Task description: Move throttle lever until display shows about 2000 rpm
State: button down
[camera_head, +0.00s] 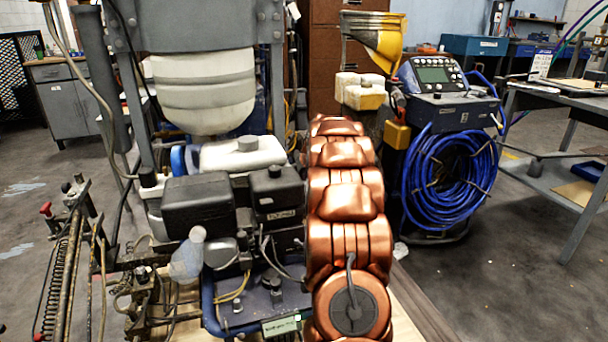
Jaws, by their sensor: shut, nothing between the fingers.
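The line striper stands in the left half, with a black engine (198,205) and a white tank (243,153). A small pale green plate (281,326) with dark characters sits at its lower front edge; I cannot read it or tell if it is the rpm display. A red knob (45,208) tops a part at the far left. I cannot single out the throttle lever for sure. A unit with a grey screen (433,75) stands behind at the right; its screen is unreadable. My copper-coloured arm runs up the middle and covers part of the engine's right side. My gripper is out of view.
A coil of blue hose (447,178) hangs on the unit at the right. A grey metal table (556,105) stands at the far right. A large white hopper (203,88) rises above the engine. Bare floor (500,270) is open at the lower right.

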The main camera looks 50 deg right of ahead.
jog(key=shift+a, duration=0.15)
jog(key=shift+s+f+p, duration=0.1)
jog(key=shift+s+p, duration=0.1)
jog(key=shift+p, duration=0.15)
jog(key=shift+s+f, duration=0.1)
jog(key=shift+f, duration=0.1)
jog(key=shift+w+p, duration=0.65)
jog(key=shift+w, duration=0.2)
